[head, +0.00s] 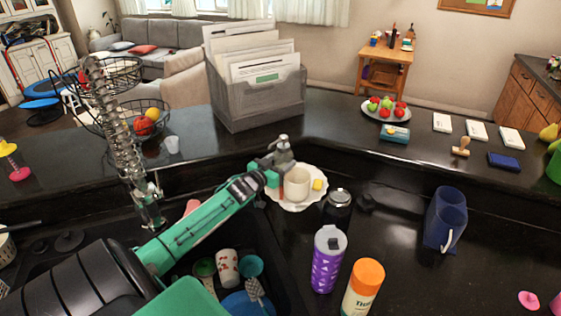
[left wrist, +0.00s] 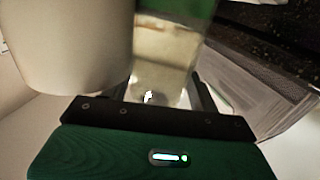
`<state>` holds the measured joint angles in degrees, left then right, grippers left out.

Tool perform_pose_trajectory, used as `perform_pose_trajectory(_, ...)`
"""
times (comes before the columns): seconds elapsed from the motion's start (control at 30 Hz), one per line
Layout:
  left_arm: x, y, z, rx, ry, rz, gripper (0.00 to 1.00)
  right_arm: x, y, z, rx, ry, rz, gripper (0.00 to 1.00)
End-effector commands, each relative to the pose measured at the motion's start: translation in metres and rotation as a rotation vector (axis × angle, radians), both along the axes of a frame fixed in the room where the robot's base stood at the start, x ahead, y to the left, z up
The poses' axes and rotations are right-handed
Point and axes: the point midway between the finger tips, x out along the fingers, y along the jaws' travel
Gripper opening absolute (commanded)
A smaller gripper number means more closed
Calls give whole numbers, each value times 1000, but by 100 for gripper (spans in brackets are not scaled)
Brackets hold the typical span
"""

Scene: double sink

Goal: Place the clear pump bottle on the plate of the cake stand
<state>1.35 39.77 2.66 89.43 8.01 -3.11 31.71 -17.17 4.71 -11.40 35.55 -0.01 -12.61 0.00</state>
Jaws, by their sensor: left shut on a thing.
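The clear pump bottle (head: 284,153), with a grey pump top, is upright or nearly so at the back edge of the white cake stand plate (head: 283,204). My left gripper (head: 273,167) is shut on it, reaching in from the left. In the left wrist view the clear bottle (left wrist: 163,62) stands between the fingers, beside a cream cup. The bottle's base is hidden behind the cup and gripper, so I cannot tell whether it touches the plate. My right gripper is not in view.
The cream cup (head: 297,184) and a small yellow item (head: 319,184) are on the plate. A dark jar (head: 338,207), purple tumbler (head: 328,258) and orange-capped bottle (head: 363,288) stand in front. A grey file holder (head: 262,103) stands behind.

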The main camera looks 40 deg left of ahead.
Motion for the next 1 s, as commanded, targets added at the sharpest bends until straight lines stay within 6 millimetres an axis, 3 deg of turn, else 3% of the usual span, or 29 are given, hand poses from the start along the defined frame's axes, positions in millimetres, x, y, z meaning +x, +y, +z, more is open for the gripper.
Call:
perform_pose_trajectory(0.03,0,0,-1,0,0,0,65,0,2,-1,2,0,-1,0)
perform_pose_trajectory(0.13,0,0,-1,0,0,0,83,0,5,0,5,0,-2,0)
perform_pose_trajectory(0.53,-3,0,2,0,2,0,83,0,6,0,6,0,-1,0)
perform_pose_trajectory(1.0,-66,-5,0,1,2,0,83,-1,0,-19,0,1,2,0)
